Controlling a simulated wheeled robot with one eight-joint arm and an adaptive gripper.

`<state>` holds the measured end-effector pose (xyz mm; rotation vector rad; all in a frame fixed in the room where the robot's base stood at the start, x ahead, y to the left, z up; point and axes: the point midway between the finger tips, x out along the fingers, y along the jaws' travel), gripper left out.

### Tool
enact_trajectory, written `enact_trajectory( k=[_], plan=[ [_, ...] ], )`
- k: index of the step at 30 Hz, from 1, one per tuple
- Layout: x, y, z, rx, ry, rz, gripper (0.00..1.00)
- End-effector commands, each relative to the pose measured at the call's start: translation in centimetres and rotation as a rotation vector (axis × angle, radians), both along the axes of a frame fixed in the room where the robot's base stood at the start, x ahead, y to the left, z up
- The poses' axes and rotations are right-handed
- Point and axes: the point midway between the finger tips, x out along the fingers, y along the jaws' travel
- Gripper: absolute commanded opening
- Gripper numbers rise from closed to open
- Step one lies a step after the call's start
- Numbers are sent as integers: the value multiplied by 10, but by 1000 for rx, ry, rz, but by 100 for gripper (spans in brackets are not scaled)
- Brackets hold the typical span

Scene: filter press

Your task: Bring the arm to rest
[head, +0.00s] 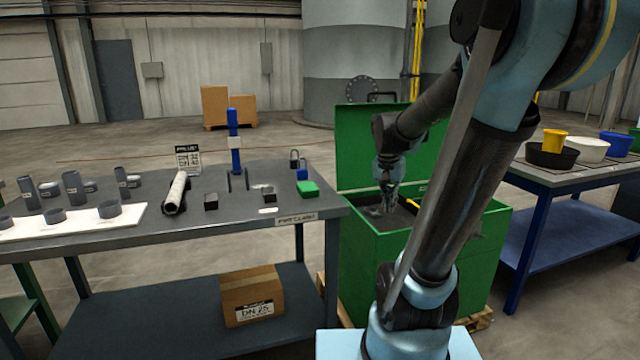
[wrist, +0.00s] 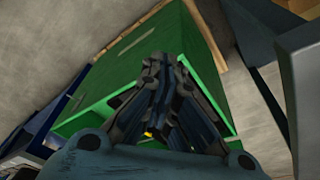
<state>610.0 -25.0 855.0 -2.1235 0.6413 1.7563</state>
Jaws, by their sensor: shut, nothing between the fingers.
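My gripper (head: 388,203) hangs at the end of my arm over the open green bin, pointing down near the bin's opening. In the wrist view, my gripper (wrist: 160,92) shows its fingers close together and empty, with the green bin (wrist: 120,75) beyond them. The green bin (head: 375,275) stands on a pallet with its lid (head: 365,145) raised at the back. My arm hides part of the bin's right side. Something dark fills the bin, and a small yellow thing (head: 412,203) shows at its right.
A grey workbench (head: 240,222) with pipe pieces, a blue stand (head: 234,140) and a green block (head: 308,188) is left of the bin. A cardboard box (head: 251,296) sits on its lower shelf. A blue-legged table (head: 590,170) with bowls stands at right.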

Motion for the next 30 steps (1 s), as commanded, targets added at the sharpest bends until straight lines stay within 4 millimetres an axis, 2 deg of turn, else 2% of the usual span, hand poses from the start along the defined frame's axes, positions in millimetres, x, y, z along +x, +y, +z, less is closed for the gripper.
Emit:
enact_trajectory(
  k=[1, 6, 18, 24, 30],
  plan=[
    [-14, 1, -3, 4, 2, 29, 0],
    [-54, 5, -14, 14, 7, 142, 0],
    [-138, 17, -57, 33, 4, 408, 0],
    [-166, 22, -80, 38, 0, 517, 0],
    [-178, 24, -91, 38, -3, 568, 0]
  ],
)
